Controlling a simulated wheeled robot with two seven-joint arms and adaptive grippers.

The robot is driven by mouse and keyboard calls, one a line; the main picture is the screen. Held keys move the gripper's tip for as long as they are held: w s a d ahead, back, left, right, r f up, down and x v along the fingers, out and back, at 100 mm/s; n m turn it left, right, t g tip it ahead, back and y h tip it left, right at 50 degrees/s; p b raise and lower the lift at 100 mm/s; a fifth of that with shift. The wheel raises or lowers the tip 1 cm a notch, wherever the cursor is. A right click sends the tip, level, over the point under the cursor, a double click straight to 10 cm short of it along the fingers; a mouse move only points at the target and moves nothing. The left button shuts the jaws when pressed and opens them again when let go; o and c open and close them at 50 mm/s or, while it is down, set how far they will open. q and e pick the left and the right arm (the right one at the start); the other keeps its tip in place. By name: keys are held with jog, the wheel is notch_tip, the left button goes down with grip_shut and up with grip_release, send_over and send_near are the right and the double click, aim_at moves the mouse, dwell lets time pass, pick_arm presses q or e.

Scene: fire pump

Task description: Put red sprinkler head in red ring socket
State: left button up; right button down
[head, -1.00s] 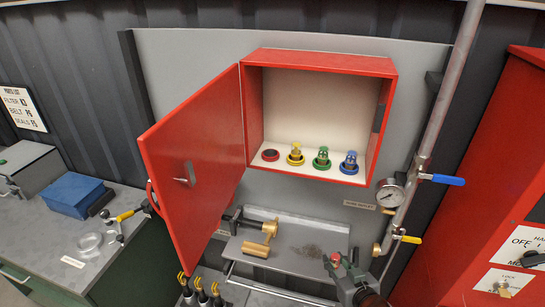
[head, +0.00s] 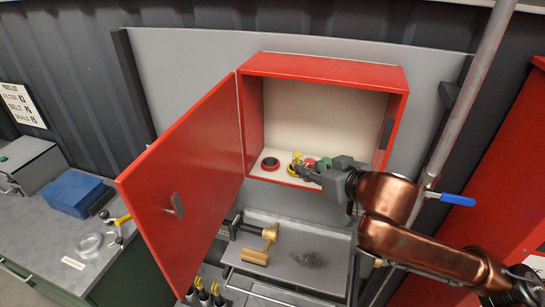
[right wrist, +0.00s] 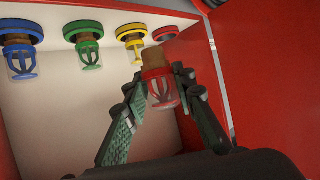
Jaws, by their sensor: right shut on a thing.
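My right gripper (head: 308,170) reaches into the open red cabinet from the right and is shut on the red sprinkler head (right wrist: 158,92). In the right wrist view, the head sits between the fingers of the gripper (right wrist: 156,84), its brass end pointing up in the picture. In the head view only a bit of red shows at the gripper. The red ring socket (head: 270,164) is empty on the cabinet floor, left of the gripper. It also shows in the right wrist view (right wrist: 172,33), beyond the held head and apart from it. My left gripper is out of view.
Yellow (right wrist: 131,36), green (right wrist: 84,35) and blue (right wrist: 18,35) sprinkler heads stand in their ring sockets beside the red one. The open cabinet door (head: 185,185) stands to the left. Below is a grey shelf (head: 285,270) with a brass fitting (head: 262,245).

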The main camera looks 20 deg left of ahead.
jog(key=w+a+p, duration=0.1)
jog(key=w+a, duration=0.3)
jog(key=w+a+f+p, duration=0.1)
jog(key=w+a+p, duration=0.1)
jog(key=w+a, duration=0.2)
jog(key=w+a+p, duration=0.1)
jog(key=w+a, duration=0.2)
jog(key=a, duration=0.2)
jog(key=shift+w+a+f, duration=0.4)
jog(key=shift+d+f+p, duration=0.25)
jog(key=shift+f+p, duration=0.15)
jog(key=shift+f, duration=0.5)
notch_tip(320, 180, down, 2)
jog(key=shift+a+f+p, duration=0.1)
jog(key=shift+f+p, duration=0.05)
jog(key=shift+p, duration=0.2)
jog(key=shift+w+a+f+p, duration=0.1)
jog(key=shift+a+f+p, duration=0.05)
jog(key=shift+f+p, duration=0.3)
jog(key=shift+f, duration=0.1)
jog(key=c, duration=1.9)
grip_release()
